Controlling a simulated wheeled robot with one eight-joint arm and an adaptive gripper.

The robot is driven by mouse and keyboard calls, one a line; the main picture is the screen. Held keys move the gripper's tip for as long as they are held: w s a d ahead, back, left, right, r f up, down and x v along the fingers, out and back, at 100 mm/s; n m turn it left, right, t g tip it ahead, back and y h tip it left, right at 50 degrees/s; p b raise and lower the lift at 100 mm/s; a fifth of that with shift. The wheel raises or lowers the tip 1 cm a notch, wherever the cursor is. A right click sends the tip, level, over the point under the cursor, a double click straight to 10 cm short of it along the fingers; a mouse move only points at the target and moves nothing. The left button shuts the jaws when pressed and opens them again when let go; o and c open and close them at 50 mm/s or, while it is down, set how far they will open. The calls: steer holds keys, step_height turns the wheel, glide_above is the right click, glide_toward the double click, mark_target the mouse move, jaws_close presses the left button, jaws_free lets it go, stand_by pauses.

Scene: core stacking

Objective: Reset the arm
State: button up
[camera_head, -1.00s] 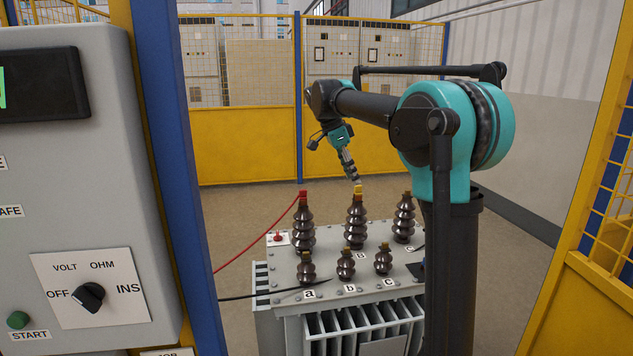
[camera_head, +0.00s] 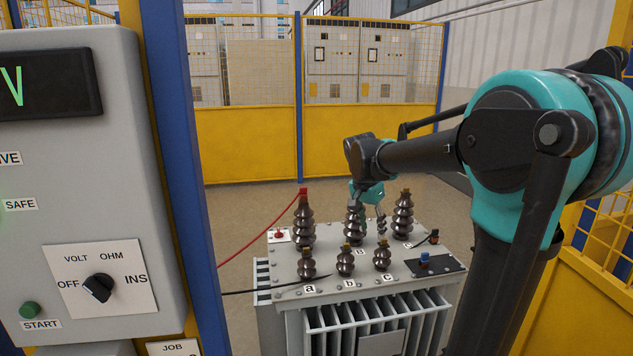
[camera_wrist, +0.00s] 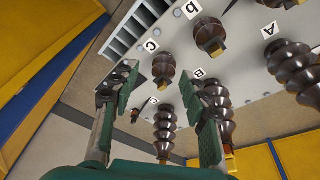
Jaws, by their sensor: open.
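My gripper (camera_head: 369,222) is open and empty. In the head view it hangs low over the transformer (camera_head: 300,270), among the tall brown bushings at the back. The tall B bushing (camera_head: 354,228) partly covers it, and the tall C bushing (camera_head: 402,218) stands to its right. In the wrist view, my gripper's (camera_wrist: 165,78) two fingers are spread wide. The B bushing (camera_wrist: 222,112) with a yellow piece at its end lies behind the right finger. The C bushing (camera_wrist: 165,130) shows between the fingers. Contact with the bushings cannot be told.
A red lead (camera_head: 258,228) runs to the tall left bushing (camera_head: 304,222). A black lead (camera_head: 262,291) reaches the front left. The control panel (camera_head: 150,180) fills the left; yellow fencing (camera_head: 250,145) stands behind.

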steer(key=s+d+f+n+t+y, duration=0.2)
steer(key=s+f+n, duration=0.7)
steer(key=s+f, duration=1)
steer(key=s+d, duration=0.1)
steer(key=s, duration=0.1)
steer(key=shift+s, duration=0.35)
steer(key=shift+o, duration=0.5)
steer(key=shift+d, duration=0.1)
